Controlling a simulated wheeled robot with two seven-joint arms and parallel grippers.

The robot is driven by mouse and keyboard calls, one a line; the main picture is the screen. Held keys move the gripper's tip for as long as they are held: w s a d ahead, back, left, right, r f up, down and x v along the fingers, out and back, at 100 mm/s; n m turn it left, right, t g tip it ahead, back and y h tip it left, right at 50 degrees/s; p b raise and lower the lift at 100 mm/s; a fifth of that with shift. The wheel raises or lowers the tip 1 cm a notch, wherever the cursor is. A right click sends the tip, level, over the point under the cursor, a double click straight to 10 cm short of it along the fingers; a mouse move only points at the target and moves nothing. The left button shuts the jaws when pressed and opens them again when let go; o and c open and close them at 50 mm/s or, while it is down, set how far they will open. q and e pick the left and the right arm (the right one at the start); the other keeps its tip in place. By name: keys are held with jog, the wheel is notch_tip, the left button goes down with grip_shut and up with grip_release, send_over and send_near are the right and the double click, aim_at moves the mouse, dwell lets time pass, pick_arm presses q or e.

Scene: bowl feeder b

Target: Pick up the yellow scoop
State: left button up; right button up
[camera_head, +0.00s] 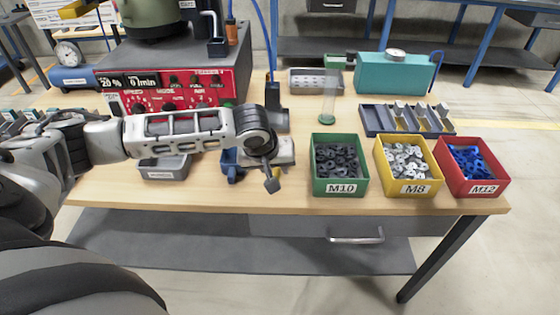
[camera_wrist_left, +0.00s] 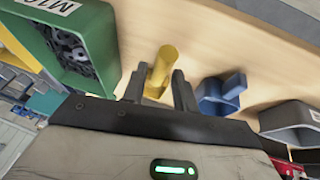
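The yellow scoop (camera_wrist_left: 165,62) shows in the left wrist view between the two fingers of my left gripper (camera_wrist_left: 160,85). The fingers lie close on both sides of it; whether they press on it I cannot tell. In the head view my left gripper (camera_head: 271,182) points down over the table's front part, left of the green bin. Only a small yellow patch (camera_head: 277,173) shows beside the fingers there; the rest of the scoop is hidden. My right gripper is not in view.
A blue scoop (camera_wrist_left: 212,96) lies close beside the yellow one. The green M10 bin (camera_head: 340,188), yellow M8 bin (camera_head: 415,188) and red M12 bin (camera_head: 482,188) stand to the right. A grey bin (camera_head: 163,172) stands left. The red feeder unit (camera_head: 215,88) is behind my arm.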

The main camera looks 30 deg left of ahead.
pick_arm(q)
jog(key=x, duration=0.5)
jog(key=shift+w+a, duration=0.1)
grip_shut()
jog(key=shift+r, duration=0.15)
jog(key=shift+r, duration=0.2)
notch_tip(320, 180, up, 2)
jog(key=shift+r, duration=0.15)
jog(key=s+r, duration=0.1)
jog(key=r, duration=0.1)
jog(key=s+d+r, duration=0.1)
jog(key=r, duration=0.1)
jog(key=s+d+r, duration=0.1)
jog(key=s, duration=0.1)
jog(key=shift+r, duration=0.4)
jog(key=s+d+r, duration=0.4)
jog(key=s, duration=0.4)
jog(key=shift+s+r, duration=0.2)
jog(key=shift+s, duration=0.1)
